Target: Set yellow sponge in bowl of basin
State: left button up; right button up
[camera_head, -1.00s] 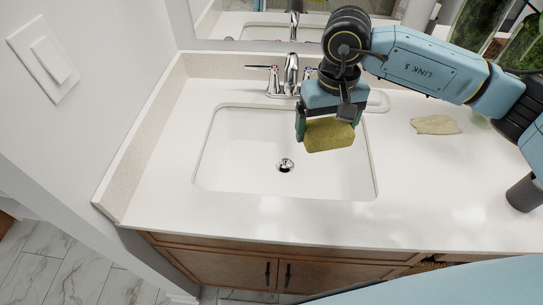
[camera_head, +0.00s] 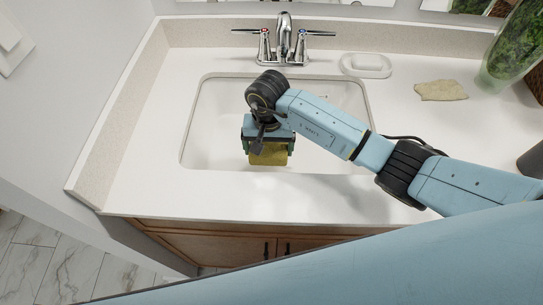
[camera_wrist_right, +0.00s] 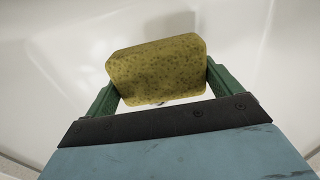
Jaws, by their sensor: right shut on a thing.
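The yellow sponge (camera_head: 268,158) is held between the fingers of my right gripper (camera_head: 267,147), over the front part of the white basin (camera_head: 209,120). In the right wrist view the sponge (camera_wrist_right: 158,70) sits between the two green fingers of the gripper (camera_wrist_right: 160,85), with the white basin wall (camera_wrist_right: 50,60) behind it. I cannot tell whether the sponge touches the basin. The arm hides part of the basin and its drain. My left gripper is not in view.
A chrome faucet (camera_head: 284,42) with two handles stands behind the basin. A white soap dish (camera_head: 366,65) and a beige cloth-like piece (camera_head: 441,90) lie on the counter to the right. A green glass vase (camera_head: 514,50) stands at the far right.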

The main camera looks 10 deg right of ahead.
aim_at(268, 158)
jog(key=shift+f, duration=1.3)
notch_tip(268, 158, down, 2)
jog(key=shift+f+b, duration=0.15)
jog(key=shift+b, duration=0.2)
jog(key=shift+f, duration=0.3)
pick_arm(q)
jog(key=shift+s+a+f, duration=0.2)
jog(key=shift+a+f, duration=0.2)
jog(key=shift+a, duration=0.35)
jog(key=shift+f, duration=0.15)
pick_arm(e)
jog(key=shift+f, duration=0.1)
jog(key=o, duration=0.6)
